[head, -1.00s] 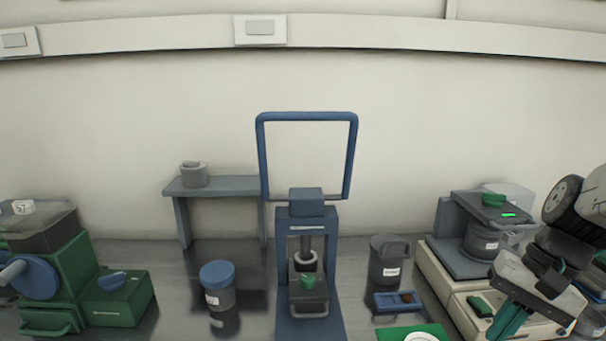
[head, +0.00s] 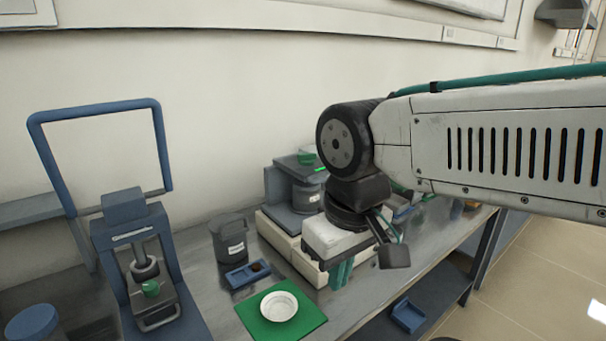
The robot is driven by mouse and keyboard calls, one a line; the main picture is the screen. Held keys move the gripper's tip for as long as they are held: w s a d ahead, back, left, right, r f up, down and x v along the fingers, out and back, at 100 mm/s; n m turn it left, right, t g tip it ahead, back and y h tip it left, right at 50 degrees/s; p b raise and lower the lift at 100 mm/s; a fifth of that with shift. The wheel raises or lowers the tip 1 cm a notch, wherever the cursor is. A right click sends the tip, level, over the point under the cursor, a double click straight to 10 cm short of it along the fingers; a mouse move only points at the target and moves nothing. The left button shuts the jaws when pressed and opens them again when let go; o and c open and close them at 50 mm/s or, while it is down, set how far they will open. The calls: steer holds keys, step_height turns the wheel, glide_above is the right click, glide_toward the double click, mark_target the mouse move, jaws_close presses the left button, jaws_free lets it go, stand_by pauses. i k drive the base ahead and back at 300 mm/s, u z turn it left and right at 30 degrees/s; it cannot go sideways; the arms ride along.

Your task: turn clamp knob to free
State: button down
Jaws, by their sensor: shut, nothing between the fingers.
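A cream-based machine (head: 280,232) stands on the bench and holds a dark labelled jar (head: 306,197) under a dark clamp plate (head: 297,168). A green knob (head: 306,156) sits on top of that plate, and it looks like the clamp knob. Its turn position is too small to tell. My gripper (head: 341,274) hangs with teal fingers pointing down, in front of the machine's right side in the picture and below knob height. It is shut, empty and apart from the knob. My gripper and wrist hide the machine's right part.
A blue press (head: 168,250) with a tall loop handle stands at left. A grey lidded jar (head: 230,240), a small blue tray (head: 243,276) and a white dish (head: 279,306) on a green mat (head: 312,315) lie in front. A blue bin (head: 408,316) sits on the lower shelf.

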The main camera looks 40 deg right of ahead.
mark_target(307, 159)
steer(key=k, duration=1.3)
steer(key=z, duration=0.6)
steer(key=i, duration=1.65)
steer(key=u, duration=0.3)
